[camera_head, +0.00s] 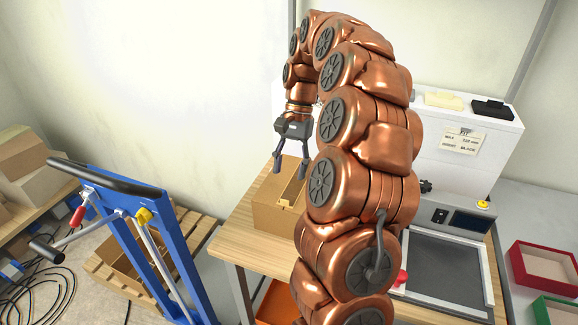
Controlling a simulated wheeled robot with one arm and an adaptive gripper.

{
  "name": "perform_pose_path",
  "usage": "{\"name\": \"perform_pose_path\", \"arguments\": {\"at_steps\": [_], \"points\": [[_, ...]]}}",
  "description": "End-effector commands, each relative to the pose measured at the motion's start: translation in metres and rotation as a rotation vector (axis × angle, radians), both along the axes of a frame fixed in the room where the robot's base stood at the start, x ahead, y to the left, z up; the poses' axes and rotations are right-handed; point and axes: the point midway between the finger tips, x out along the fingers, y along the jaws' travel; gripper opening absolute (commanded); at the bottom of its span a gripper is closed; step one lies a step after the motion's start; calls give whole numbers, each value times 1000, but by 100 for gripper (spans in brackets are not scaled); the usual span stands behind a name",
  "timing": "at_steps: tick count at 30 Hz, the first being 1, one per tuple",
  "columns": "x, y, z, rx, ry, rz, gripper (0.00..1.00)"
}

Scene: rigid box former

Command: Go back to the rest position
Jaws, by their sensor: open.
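My gripper (289,172) hangs at the end of my copper arm, pointing down, in the head view. Its two dark fingers are spread open, with nothing seen between them. A brown cardboard box (275,212) sits on the wooden table just below the gripper. The fingertips overlap the box's upper part in the picture; I cannot tell whether they touch it. My arm arches up and over, and hides part of the box's right side and the middle of the table.
A white machine (455,148) with a dark flat bed (442,266) stands on the right. A red tray (545,268) lies farther right. A blue trolley (150,255) stands at the left, by a wooden pallet (115,277). Cables (38,295) lie on the floor at the lower left.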

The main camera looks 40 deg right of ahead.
Motion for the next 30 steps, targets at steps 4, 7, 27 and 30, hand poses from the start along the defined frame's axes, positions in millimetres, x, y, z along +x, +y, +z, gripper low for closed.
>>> {"name": "perform_pose_path", "arguments": {"at_steps": [4, 7, 27, 30], "points": [[0, 0, 0, 0, 0, 0, 53], [0, 0, 0, 0, 0, 0, 53], [-64, 132, 22, -37, -131, 497, 53], [-85, 151, 20, -47, -146, 584, 53]]}}
